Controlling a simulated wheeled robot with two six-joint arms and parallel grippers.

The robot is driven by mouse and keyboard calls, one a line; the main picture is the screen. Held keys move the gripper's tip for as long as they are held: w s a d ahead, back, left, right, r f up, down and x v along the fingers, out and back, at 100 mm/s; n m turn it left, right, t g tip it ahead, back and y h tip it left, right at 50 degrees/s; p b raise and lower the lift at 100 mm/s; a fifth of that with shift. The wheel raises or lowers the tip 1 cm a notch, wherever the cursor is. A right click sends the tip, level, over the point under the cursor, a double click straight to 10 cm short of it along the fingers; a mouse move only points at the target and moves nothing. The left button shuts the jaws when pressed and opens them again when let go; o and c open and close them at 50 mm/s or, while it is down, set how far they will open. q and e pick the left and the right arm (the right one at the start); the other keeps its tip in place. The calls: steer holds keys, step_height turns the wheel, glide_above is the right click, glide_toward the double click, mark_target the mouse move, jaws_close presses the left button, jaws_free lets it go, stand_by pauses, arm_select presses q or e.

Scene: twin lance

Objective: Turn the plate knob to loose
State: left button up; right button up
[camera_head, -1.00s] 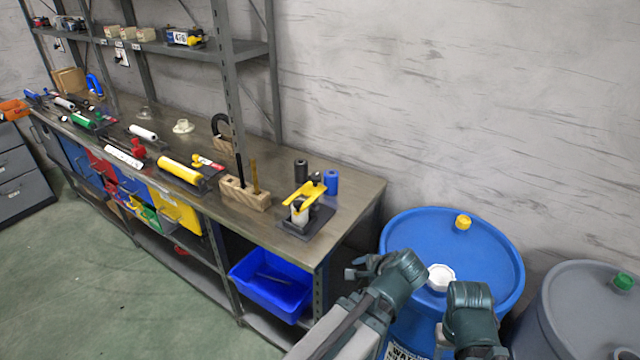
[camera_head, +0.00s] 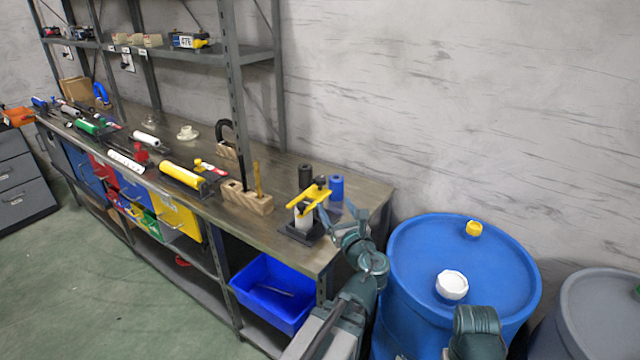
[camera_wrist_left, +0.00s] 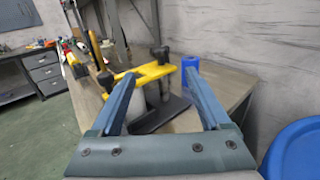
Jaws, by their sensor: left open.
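A yellow plate (camera_head: 310,198) sits on a white cylinder (camera_head: 302,215) over a dark base (camera_head: 300,232) near the workbench's right end. A black knob (camera_head: 320,181) stands on the plate's far end. In the left wrist view the plate (camera_wrist_left: 140,74) carries this knob (camera_wrist_left: 160,55) and a second black knob (camera_wrist_left: 105,82) at its left end. My left gripper (camera_head: 338,210) is open and empty, just right of the plate. In the left wrist view its fingers (camera_wrist_left: 160,68) frame the plate and far knob, with no clear contact. My right gripper is not visible.
Black and blue cylinders (camera_head: 336,186) stand behind the plate on the bench. A wooden block (camera_head: 246,200) is to its left. A blue barrel (camera_head: 410,262) with white and yellow caps stands right of the bench, and a grey barrel (camera_head: 600,310) beyond. A blue bin (camera_head: 270,300) is below.

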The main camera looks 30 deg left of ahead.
mark_target(323, 185)
arm_select(q)
steer(key=x, duration=1.3)
steer(key=shift+w+a, duration=0.25)
jaws_close()
steer(key=shift+w+n, duration=0.1)
steer(key=shift+n, duration=0.2)
